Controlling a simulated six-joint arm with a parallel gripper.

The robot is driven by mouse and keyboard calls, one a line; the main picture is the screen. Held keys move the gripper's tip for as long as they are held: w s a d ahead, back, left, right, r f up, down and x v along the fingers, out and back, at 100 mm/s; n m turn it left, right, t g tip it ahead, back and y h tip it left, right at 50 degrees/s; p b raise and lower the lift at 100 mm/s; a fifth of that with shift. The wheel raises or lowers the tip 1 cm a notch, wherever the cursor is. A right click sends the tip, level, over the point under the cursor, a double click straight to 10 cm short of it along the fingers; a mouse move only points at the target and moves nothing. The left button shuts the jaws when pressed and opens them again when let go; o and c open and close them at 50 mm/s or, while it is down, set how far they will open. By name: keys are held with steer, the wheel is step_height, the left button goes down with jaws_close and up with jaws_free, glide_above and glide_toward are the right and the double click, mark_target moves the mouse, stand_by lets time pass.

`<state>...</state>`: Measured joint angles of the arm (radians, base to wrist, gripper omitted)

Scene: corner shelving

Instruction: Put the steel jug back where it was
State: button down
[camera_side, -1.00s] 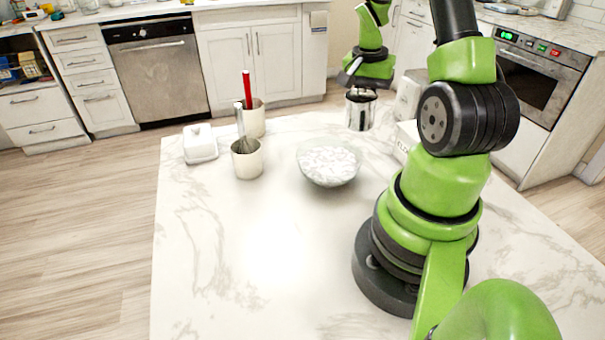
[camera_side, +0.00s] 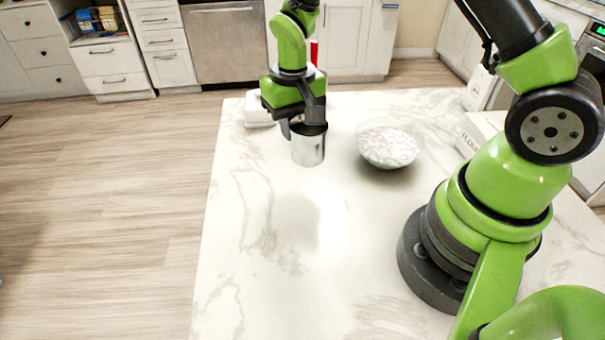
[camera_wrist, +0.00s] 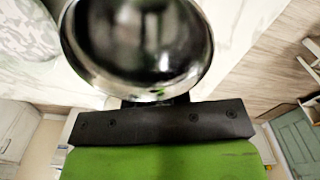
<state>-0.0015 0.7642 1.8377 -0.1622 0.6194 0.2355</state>
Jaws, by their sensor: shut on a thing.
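The steel jug (camera_side: 308,149) is a shiny cylinder held upright under my gripper (camera_side: 303,122), left of the bowl in the side view. My gripper is shut on the jug near its rim. The jug appears to be above the marble table, with a shadow on the table in front of it. In the wrist view the jug (camera_wrist: 138,42) fills the top middle, and its base and the fingertips cannot be made out clearly.
A glass bowl of white contents (camera_side: 388,146) stands right of the jug. A white lidded dish (camera_side: 257,112) is behind my gripper at left. A red-handled utensil (camera_side: 314,52) shows behind my arm. A white box (camera_side: 478,132) stands at right. The marble table (camera_side: 270,270) is clear in front.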

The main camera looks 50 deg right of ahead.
mark_target(296, 173)
step_height(296, 173, down, 8)
stand_by(0.4)
steer(key=shift+f, duration=0.1)
steer(key=c, duration=1.1)
jaws_free()
step_height(296, 173, up, 12)
steer(key=shift+r, duration=0.25)
steer(key=s+a+r+t, duration=0.1)
steer(key=s+r+t, duration=0.35)
steer(key=r, duration=0.75)
steer(key=s+a+r+t+y, duration=0.1)
steer(key=s+r, duration=0.1)
steer(key=s, duration=0.4)
steer(key=s+r+t+y, duration=0.1)
steer(key=s+r, duration=0.2)
steer(key=s, duration=0.4)
steer(key=shift+s+a+r+t, duration=0.2)
steer(key=shift+a+r+t, duration=0.1)
steer(key=shift+a+t, duration=0.05)
